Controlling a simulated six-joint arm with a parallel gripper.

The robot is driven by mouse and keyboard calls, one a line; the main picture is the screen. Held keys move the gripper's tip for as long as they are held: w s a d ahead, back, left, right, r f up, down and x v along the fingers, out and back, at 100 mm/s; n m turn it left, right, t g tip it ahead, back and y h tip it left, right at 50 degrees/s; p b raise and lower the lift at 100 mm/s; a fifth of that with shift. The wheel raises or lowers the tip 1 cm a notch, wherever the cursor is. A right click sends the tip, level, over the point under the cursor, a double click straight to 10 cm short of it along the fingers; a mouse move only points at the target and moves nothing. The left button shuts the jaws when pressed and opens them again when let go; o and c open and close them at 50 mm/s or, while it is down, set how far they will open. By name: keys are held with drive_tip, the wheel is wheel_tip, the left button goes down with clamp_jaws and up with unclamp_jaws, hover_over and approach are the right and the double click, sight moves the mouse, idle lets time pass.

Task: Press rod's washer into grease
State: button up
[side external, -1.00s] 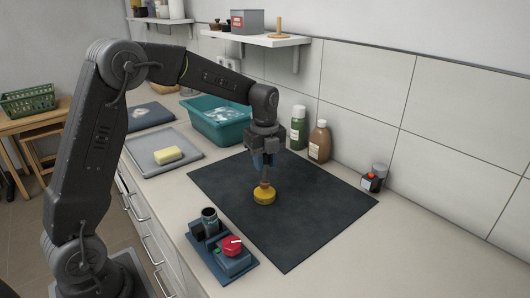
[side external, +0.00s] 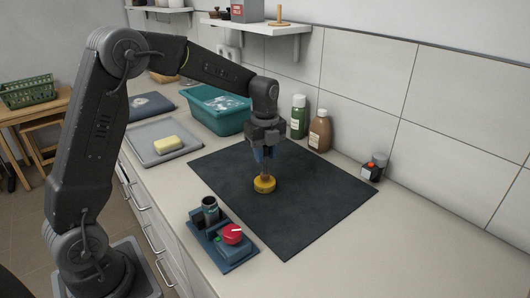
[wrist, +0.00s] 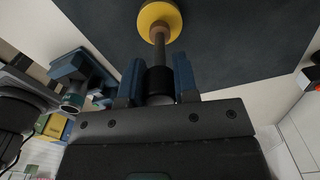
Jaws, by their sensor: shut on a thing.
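My gripper (side external: 264,156) points down over the dark mat and is shut on a rod. In the wrist view its blue fingers (wrist: 159,82) stand on both sides of the rod's black sleeve, and the thin grey rod (wrist: 159,55) reaches out beyond them. A brown washer (wrist: 160,34) is at the rod's far end. It overlaps the pale middle of a round yellow tin (wrist: 157,13), which stands on the mat and also shows in the side view (side external: 264,184). The washer is at or just above the grease; I cannot tell whether they touch.
The dark mat (side external: 315,215) is mostly clear. A blue fixture with a red knob (side external: 232,233) stands at its front left. Green (side external: 298,118) and brown (side external: 319,133) bottles stand behind. A teal basin (side external: 218,117) and a grey tray with yellow soap (side external: 167,144) lie left.

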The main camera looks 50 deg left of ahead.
drive_tip(key=shift+f, duration=0.6)
idle(1.1)
drive_tip(key=shift+r, duration=0.1)
drive_tip(key=shift+r, duration=3.5)
